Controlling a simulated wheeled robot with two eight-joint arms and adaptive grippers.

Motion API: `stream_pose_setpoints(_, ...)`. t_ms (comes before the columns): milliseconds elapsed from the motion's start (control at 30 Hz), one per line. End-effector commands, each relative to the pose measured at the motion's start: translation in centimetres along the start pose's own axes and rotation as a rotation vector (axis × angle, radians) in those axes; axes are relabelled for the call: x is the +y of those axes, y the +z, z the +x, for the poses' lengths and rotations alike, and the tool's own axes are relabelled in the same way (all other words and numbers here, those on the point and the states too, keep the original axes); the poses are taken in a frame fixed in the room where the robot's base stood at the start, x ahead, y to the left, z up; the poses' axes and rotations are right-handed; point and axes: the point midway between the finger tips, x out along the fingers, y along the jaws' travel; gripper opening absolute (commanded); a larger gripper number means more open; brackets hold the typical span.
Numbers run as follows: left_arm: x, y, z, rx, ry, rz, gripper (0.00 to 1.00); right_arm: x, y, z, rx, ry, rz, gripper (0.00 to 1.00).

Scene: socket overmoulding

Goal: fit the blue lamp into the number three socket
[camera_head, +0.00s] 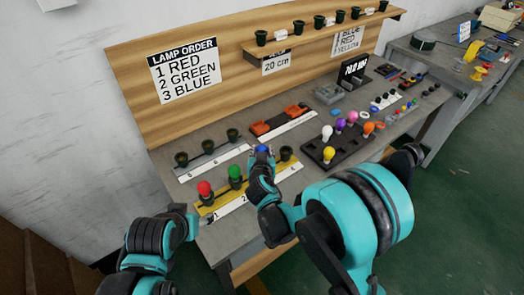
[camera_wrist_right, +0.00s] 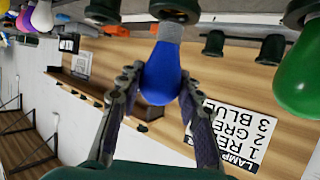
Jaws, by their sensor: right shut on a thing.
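The blue lamp (camera_head: 263,149) is held by my right gripper (camera_head: 261,156) above the yellow-edged socket strip (camera_head: 222,203). In the right wrist view, the fingers (camera_wrist_right: 160,82) are shut on both sides of its blue bulb (camera_wrist_right: 161,75). Its grey threaded base points at a dark socket (camera_wrist_right: 175,10); I cannot tell whether it is seated. The number three socket is hidden behind my gripper in the head view. A red lamp (camera_head: 204,189) and a green lamp (camera_head: 235,173) stand in the strip's first two sockets. My left gripper (camera_head: 187,215) is at the strip's left end, its fingers unclear.
An empty socket (camera_head: 286,154) stands right of the blue lamp. A dark lamp tray (camera_head: 318,158) with several lamps is further right. Another socket strip (camera_head: 208,162) lies behind. A lamp order sign (camera_head: 184,70) hangs on the back board.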

Motion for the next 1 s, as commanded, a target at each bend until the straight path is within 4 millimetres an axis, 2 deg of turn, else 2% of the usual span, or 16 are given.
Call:
stream_pose_setpoints(667, 0.0, 1.0, 1.4, 0.0, 0.0, 0.0, 0.6, 0.0, 1.7, 0.7, 0.0, 0.0, 0.0, 0.12)
stream_pose_setpoints(700, 0.0, 0.9, 1.3, 0.0, 0.0, 0.0, 0.6, 0.0, 1.6, 0.7, 0.0, 0.0, 0.0, 0.43)
stream_pose_setpoints(767, 0.0, 0.9, 1.3, 0.0, 0.0, 0.0, 0.6, 0.0, 1.6, 0.6, 0.0, 0.0, 0.0, 0.59)
stream_pose_setpoints(1000, 0.0, 0.9, 1.2, 0.0, 0.0, 0.0, 0.6, 0.0, 1.5, 0.6, 0.0, 0.0, 0.0, 0.59)
